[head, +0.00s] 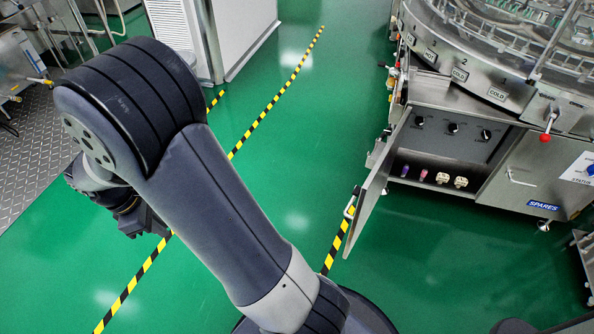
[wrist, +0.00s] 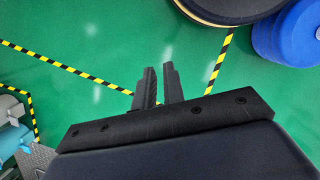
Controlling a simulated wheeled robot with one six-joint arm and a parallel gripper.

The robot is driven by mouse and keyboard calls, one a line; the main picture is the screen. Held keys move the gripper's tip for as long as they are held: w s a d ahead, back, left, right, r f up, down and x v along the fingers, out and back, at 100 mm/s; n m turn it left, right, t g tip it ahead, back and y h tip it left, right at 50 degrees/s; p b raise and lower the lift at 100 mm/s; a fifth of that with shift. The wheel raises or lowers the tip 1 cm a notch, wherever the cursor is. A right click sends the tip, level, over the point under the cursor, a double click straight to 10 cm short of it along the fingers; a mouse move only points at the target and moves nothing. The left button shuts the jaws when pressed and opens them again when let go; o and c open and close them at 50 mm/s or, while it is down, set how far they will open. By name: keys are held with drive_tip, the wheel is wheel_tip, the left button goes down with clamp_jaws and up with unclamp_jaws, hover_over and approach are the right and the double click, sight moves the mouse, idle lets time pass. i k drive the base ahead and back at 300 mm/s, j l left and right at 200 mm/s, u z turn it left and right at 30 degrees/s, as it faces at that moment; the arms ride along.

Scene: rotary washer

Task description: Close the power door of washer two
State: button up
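The washer (head: 500,70) is a round steel machine at the upper right of the head view, with HOT and COLD labels and a "2" on its rim. Below it is an open cabinet (head: 433,143) with several dark knobs and small coloured parts inside. Its steel door (head: 376,185) stands swung out toward me, with a bar handle (head: 349,207) at its free edge. My gripper (head: 143,222) is at the left of the head view, far from the door, partly hidden by my arm. In the wrist view my gripper (wrist: 159,72) is empty, its fingers apart by a narrow gap.
A red-knobbed lever (head: 546,137) hangs right of the cabinet, above a closed panel (head: 530,170) marked SPARES. Yellow-black floor tape (head: 262,112) runs across the green floor. Open floor lies between my arm and the door. A white cabinet (head: 240,30) stands at the back.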

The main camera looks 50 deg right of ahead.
sight(370, 183)
drive_tip(key=l+z, duration=0.15)
drive_tip(key=z, duration=0.25)
drive_tip(key=l+z, duration=0.15)
drive_tip(key=z, duration=0.2)
drive_tip(key=l+z, duration=0.2)
drive_tip(key=z, duration=0.2)
drive_tip(key=l+z, duration=0.15)
drive_tip(key=z, duration=0.25)
